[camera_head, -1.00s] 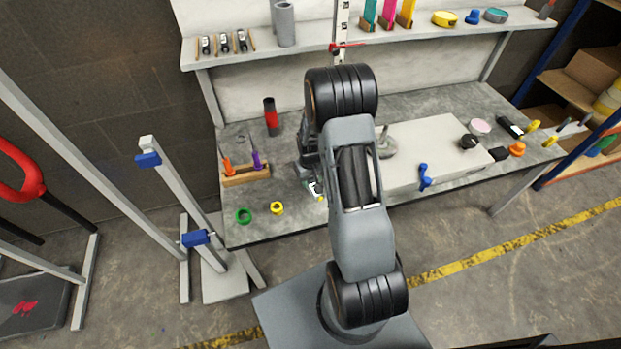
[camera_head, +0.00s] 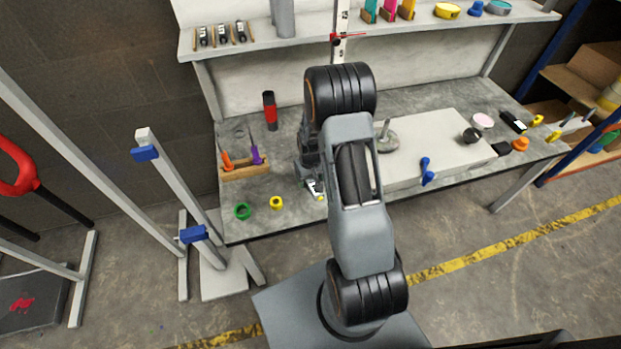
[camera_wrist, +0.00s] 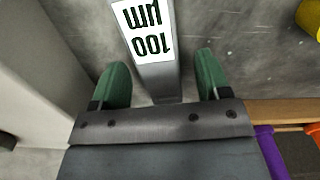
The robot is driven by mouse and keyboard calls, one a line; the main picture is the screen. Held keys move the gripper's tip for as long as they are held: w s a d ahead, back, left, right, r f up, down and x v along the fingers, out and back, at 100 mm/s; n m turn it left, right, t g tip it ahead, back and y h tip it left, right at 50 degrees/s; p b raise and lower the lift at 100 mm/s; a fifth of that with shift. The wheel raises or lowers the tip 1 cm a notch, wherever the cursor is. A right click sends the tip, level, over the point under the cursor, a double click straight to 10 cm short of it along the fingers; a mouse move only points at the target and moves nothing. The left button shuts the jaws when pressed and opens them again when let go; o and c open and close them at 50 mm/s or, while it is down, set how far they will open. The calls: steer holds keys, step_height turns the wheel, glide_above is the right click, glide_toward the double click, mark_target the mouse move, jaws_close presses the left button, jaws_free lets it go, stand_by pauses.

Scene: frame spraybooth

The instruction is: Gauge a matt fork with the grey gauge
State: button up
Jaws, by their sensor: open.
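A grey bar (camera_wrist: 150,75) with a white label reading "100 µm" lies on the bench in the wrist view; I take it for the grey gauge. My gripper (camera_wrist: 162,62) is open, with one green finger on each side of the bar and visible gaps to both. In the head view the gripper (camera_head: 311,180) is low over the bench, left of my arm, partly hidden by it. The white label (camera_head: 314,189) shows just below it. I cannot pick out a matt fork with certainty in either view.
A wooden rack (camera_head: 246,173) with orange- and purple-handled tools stands left of my gripper. A green ring (camera_head: 242,211) and a yellow ring (camera_head: 276,202) lie near the front edge. A pale slab (camera_head: 440,146) is to the right. A stand with blue clamps (camera_head: 193,235) is left.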

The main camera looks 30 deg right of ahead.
step_height(320, 180, up, 14)
steer(key=p, duration=0.2)
stand_by(0.5)
step_height(320, 180, up, 6)
steer(key=m+p, duration=0.1)
steer(key=p, duration=0.2)
glide_above(312, 187)
steer(key=s+a, duration=0.2)
steer(key=s, duration=0.2)
steer(key=s+a+r+t+p, duration=0.1)
steer(key=s+a+r+p, duration=0.1)
steer(key=r, duration=0.5)
steer(key=s+a+r+n+t+p, duration=0.1)
steer(key=s+a+r+p, duration=0.2)
steer(key=r, duration=0.5)
steer(key=s+a+r+t+p, duration=0.1)
steer(key=s+a+r+p, duration=0.1)
steer(key=s+r+p, duration=0.2)
step_height(312, 187, up, 4)
steer(key=shift+a+r+n+t+p, duration=0.1)
steer(key=shift+a+n+t+p, duration=0.25)
steer(key=shift+p, duration=0.7)
steer(key=shift+c, duration=0.4)
